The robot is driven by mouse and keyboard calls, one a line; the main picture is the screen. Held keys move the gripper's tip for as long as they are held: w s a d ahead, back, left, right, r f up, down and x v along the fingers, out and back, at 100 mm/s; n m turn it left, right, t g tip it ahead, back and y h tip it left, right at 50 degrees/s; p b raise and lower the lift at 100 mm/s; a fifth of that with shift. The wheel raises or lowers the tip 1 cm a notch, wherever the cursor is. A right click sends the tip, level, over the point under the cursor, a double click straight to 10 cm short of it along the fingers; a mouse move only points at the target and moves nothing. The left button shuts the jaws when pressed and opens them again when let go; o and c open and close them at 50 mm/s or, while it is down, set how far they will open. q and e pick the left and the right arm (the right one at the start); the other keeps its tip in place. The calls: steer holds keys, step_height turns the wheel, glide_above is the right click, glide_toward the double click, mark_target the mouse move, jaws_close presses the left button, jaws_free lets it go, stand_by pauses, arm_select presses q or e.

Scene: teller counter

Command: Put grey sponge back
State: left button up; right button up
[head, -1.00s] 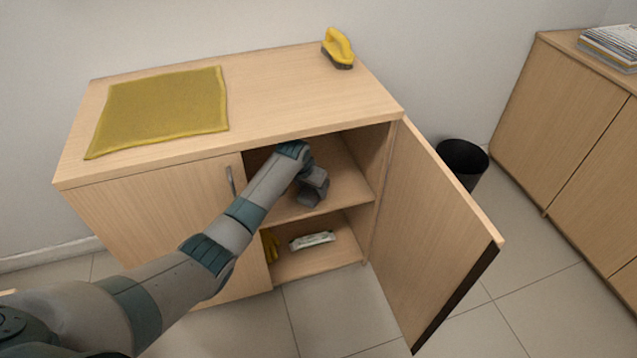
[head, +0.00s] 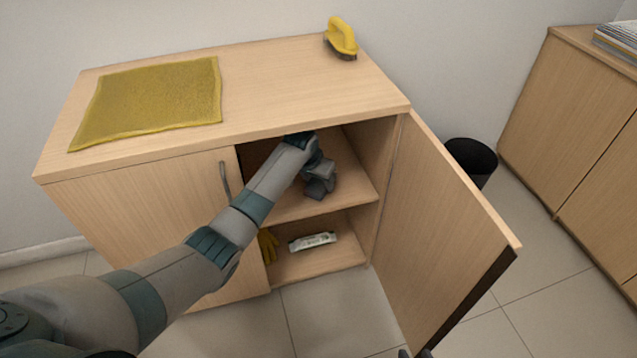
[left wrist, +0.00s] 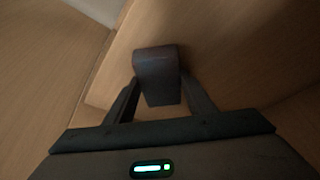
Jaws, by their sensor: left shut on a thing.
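The grey sponge (left wrist: 157,72) is a dark grey block between the two fingers of my left gripper (left wrist: 158,90) in the left wrist view. The fingers are shut on its sides. In the head view my left gripper (head: 319,180) is inside the open right half of the wooden cabinet (head: 130,190), just over the upper shelf (head: 352,185). The sponge is hard to tell from the gripper there, and whether it touches the shelf is unclear. A small dark tip of my right gripper (head: 415,353) shows at the bottom edge.
The cabinet door (head: 445,230) stands wide open on the right. The lower compartment holds a white packet (head: 312,241) and a yellow glove (head: 268,245). A yellow cloth (head: 150,100) and a yellow brush (head: 341,38) lie on top. A black bin (head: 471,160) stands behind the door.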

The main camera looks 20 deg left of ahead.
mark_target(314, 190)
stand_by(0.3)
arm_select(q)
steer(key=o, duration=1)
steer(key=shift+f, duration=0.15)
steer(key=shift+r, duration=0.35)
steer(key=shift+s+r, duration=0.1)
steer(key=shift+r, duration=0.1)
steer(key=s, duration=0.1)
steer(key=s+p, duration=0.1)
steer(key=s, duration=0.1)
steer(key=shift+s+a+r+p, duration=0.25)
steer(key=shift+s+a+p, duration=0.05)
steer(key=shift+s+a, duration=0.1)
steer(key=s, duration=0.2)
steer(key=s+a+p, duration=0.1)
steer(key=s, duration=0.5)
steer(key=shift+s+a, duration=0.1)
steer(key=shift+a, duration=0.15)
arm_select(e)
steer(key=s+d+f+g, duration=0.1)
steer(key=d, duration=0.1)
steer(key=s+d+f+g+h, duration=0.1)
steer(key=s+g, duration=0.1)
steer(key=shift+s+d+f+h, duration=0.2)
steer(key=shift+d+f+h, duration=0.1)
steer(key=shift+d+f, duration=0.05)
